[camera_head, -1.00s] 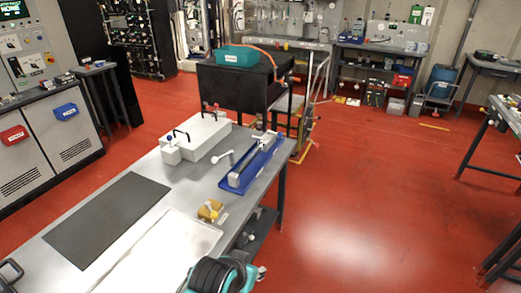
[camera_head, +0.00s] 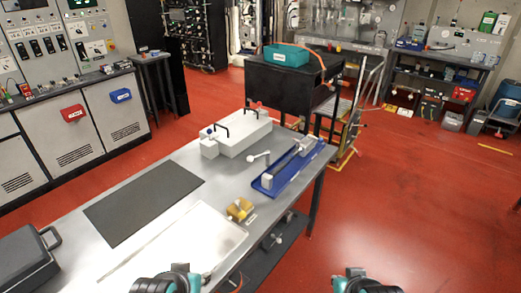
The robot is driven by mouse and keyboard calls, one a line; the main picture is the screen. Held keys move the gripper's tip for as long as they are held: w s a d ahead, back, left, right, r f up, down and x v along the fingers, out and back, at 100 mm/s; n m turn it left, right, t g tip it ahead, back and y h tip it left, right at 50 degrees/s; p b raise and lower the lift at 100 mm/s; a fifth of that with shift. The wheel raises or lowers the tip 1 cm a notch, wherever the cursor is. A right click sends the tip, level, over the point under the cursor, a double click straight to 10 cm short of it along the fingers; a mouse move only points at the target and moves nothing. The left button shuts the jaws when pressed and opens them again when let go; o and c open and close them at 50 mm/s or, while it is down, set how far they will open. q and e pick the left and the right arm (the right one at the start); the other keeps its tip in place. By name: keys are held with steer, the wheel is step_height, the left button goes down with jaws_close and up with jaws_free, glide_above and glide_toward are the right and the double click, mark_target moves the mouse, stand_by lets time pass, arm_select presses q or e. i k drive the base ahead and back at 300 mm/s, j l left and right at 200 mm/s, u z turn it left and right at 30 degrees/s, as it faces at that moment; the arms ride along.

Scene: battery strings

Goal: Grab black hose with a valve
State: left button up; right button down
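I cannot pick out a black hose with a valve for certain. A small grey fitting (camera_head: 277,236) shows on the dark lower shelf under the workbench, too small to tell what it is. My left gripper (camera_head: 170,281) shows in part at the bottom edge, over the bench's near side. My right gripper (camera_head: 362,282) shows in part at the bottom edge, over the red floor. The fingers of both are cut off or unclear. I see nothing held.
The metal workbench (camera_head: 75,240) carries a black mat (camera_head: 145,202), a white box (camera_head: 240,133), a blue-based tool (camera_head: 288,168), a yellow block (camera_head: 239,209) and a dark case (camera_head: 25,262). A teal bin (camera_head: 287,55) stands on a black cart behind. Red floor (camera_head: 420,210) is clear at right.

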mark_target(266, 180)
steer(key=i+l+u, duration=0.65)
steer(key=l+u, duration=0.15)
steer(key=l, duration=0.15)
steer(key=i+l+u, duration=0.1)
steer(key=l+u, duration=0.2)
steer(key=l, duration=0.1)
